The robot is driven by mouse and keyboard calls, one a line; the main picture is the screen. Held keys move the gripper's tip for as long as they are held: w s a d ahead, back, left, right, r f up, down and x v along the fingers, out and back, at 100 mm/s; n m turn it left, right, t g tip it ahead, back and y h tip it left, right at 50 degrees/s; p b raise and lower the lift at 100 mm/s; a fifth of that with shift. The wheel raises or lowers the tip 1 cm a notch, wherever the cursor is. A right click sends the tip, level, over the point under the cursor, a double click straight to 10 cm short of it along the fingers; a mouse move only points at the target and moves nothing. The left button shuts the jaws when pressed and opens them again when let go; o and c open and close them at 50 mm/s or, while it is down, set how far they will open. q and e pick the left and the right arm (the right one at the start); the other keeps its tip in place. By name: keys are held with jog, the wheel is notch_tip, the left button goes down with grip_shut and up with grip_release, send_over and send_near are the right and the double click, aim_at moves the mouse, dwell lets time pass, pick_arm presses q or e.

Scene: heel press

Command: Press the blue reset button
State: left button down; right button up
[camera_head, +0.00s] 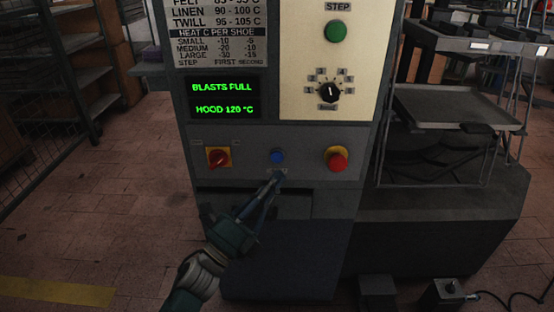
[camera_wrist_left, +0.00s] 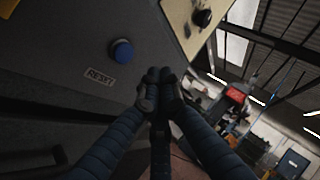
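The blue reset button (camera_head: 277,156) is on the lower panel of the machine, between a red switch and a red mushroom button. In the left wrist view the blue button (camera_wrist_left: 121,51) stands out from the panel, with a RESET label (camera_wrist_left: 99,77) beside it. My left gripper (camera_head: 275,177) is just below the button, its fingertips over the label in the head view. In the left wrist view its fingers (camera_wrist_left: 160,76) are together, with nothing between them, to the right of the button and apart from it. My right gripper is not in view.
A red rotary switch (camera_head: 218,157) on a yellow plate is left of the button. A red mushroom button (camera_head: 337,160) is to the right. Above are a lit display (camera_head: 225,98), a black dial (camera_head: 329,92) and a green STEP button (camera_head: 335,31). A tray (camera_head: 450,107) stands at right.

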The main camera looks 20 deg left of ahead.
aim_at(277, 157)
pick_arm(q)
jog(key=shift+w+a+b, duration=0.15)
jog(key=shift+w+a, duration=0.05)
jog(key=shift+w, duration=0.45)
jog(key=shift+w+a+b, duration=0.1)
jog(key=shift+w+a, duration=0.1)
jog(key=shift+w, duration=0.5)
jog(key=shift+w+a+b, duration=0.15)
jog(key=shift+w+a, duration=0.05)
jog(key=shift+w, duration=0.45)
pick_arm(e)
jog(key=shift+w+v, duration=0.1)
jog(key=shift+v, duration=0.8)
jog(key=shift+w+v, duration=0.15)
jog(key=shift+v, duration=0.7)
pick_arm(q)
jog(key=shift+w+a, duration=0.1)
jog(key=shift+w, duration=0.3)
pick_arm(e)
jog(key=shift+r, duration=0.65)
pick_arm(q)
jog(key=shift+w, duration=0.1)
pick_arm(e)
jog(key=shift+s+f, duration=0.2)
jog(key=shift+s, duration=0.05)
